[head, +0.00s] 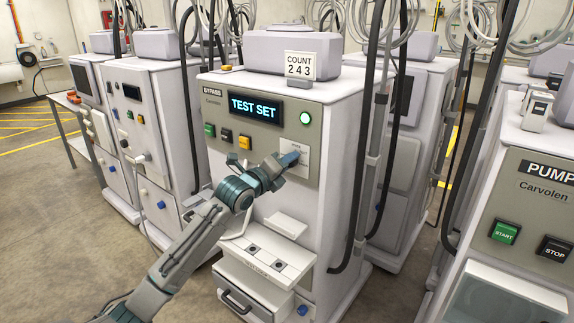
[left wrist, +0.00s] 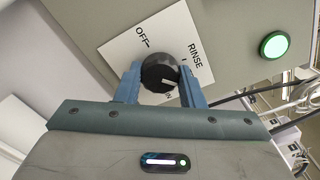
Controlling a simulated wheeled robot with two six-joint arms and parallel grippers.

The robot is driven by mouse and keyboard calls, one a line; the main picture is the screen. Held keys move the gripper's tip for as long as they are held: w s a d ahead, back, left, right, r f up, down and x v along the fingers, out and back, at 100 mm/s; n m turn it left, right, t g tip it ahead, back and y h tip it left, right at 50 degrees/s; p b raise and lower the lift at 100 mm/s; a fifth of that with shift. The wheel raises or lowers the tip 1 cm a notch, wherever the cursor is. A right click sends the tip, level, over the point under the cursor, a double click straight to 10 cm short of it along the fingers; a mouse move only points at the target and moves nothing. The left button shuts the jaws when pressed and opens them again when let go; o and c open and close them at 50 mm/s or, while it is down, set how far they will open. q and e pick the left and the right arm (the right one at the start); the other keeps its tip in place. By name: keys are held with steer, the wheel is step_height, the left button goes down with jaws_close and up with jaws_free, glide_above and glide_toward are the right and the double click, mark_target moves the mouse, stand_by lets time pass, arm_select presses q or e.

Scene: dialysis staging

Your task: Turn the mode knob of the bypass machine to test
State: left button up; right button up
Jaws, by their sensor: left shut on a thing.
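The bypass machine (head: 270,190) stands in the middle of the head view, with "BYPASS" on a small plate. Its display (head: 255,106) reads "TEST SET". My left gripper (head: 287,161) is at the white dial plate (head: 301,152) on the panel's right side, and its fingers hide the knob there. In the left wrist view the black mode knob (left wrist: 159,72) sits between the blue fingers of my left gripper (left wrist: 158,84), which is shut on it. "OFF" and "RINSE" are readable on the plate; other labels are partly hidden. A white line shows on the knob. My right gripper is not in view.
A green round light (head: 305,118) glows right of the display. Green, black and orange buttons (head: 245,142) lie left of the dial. The pump machine (head: 530,200) is close on the right, and dark hoses (head: 362,150) hang between.

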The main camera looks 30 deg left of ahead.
arm_select(q)
steer(key=shift+f, duration=0.1)
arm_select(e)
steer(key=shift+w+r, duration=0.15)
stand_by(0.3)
arm_select(q)
steer(key=o, duration=1)
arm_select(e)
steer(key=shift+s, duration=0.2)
arm_select(q)
steer(key=shift+s+m, duration=0.15)
steer(key=shift+m, duration=0.15)
steer(key=s+b, duration=0.2)
steer(key=s, duration=0.8)
steer(key=shift+s+a+b, duration=0.25)
steer(key=shift+a+b, duration=0.05)
steer(key=shift+a, duration=0.1)
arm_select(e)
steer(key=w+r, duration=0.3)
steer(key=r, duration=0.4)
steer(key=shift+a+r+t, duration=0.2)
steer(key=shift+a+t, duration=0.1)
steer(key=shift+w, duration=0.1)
